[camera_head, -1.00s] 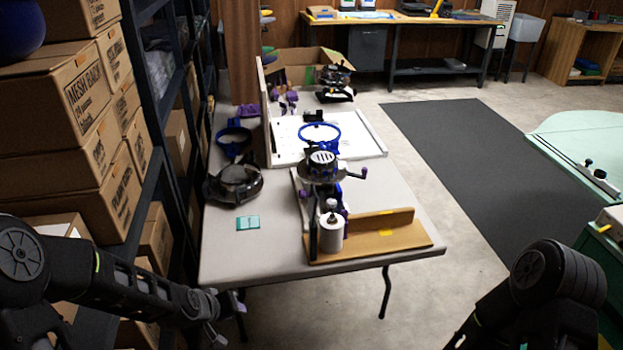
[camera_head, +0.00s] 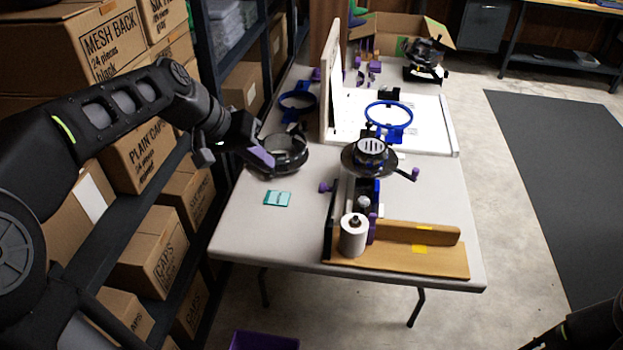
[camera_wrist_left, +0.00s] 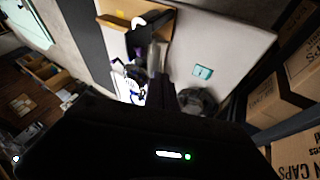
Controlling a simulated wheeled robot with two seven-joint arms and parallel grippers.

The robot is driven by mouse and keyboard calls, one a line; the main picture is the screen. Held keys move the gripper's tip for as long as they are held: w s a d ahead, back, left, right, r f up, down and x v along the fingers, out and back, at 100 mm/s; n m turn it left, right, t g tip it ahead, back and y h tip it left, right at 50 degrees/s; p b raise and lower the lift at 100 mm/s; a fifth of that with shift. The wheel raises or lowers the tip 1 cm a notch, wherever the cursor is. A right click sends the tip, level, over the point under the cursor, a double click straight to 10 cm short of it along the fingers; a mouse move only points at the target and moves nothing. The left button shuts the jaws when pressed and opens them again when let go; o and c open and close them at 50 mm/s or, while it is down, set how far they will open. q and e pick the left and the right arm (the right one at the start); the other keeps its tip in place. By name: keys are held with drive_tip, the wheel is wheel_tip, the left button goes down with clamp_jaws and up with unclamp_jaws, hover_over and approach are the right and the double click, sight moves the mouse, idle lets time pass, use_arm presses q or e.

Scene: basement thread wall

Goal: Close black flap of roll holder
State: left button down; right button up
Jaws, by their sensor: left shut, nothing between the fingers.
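The roll holder is a wooden base (camera_head: 425,258) with a low back board, at the near right of the table in the head view. A white roll (camera_head: 354,238) stands upright on its left end. A narrow dark upright part (camera_head: 332,222) stands at that left end; I cannot tell for sure that it is the black flap, or how far it is open. The wooden holder (camera_wrist_left: 118,22) also shows at the top of the left wrist view. My left gripper (camera_head: 264,160) is shut and empty, above the table's left side, well left of the holder. My right gripper is out of view.
A round black hoop fixture (camera_head: 287,158) lies close by my left gripper. A teal packet (camera_head: 278,198) lies on the table (camera_head: 250,235). A machine with a round black top (camera_head: 370,158) stands behind the roll. Shelved boxes (camera_head: 150,255) line the left.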

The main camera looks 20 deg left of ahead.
use_arm(q)
drive_tip(key=shift+w+d, duration=0.1)
drive_tip(key=shift+f, duration=0.1)
drive_tip(key=w+d+f+p, duration=0.2)
drive_tip(key=w+d+f, duration=0.4)
drive_tip(key=f, duration=0.2)
drive_tip(key=shift+d+f, duration=0.3)
drive_tip(key=shift+d, duration=0.1)
drive_tip(key=shift+r, duration=0.1)
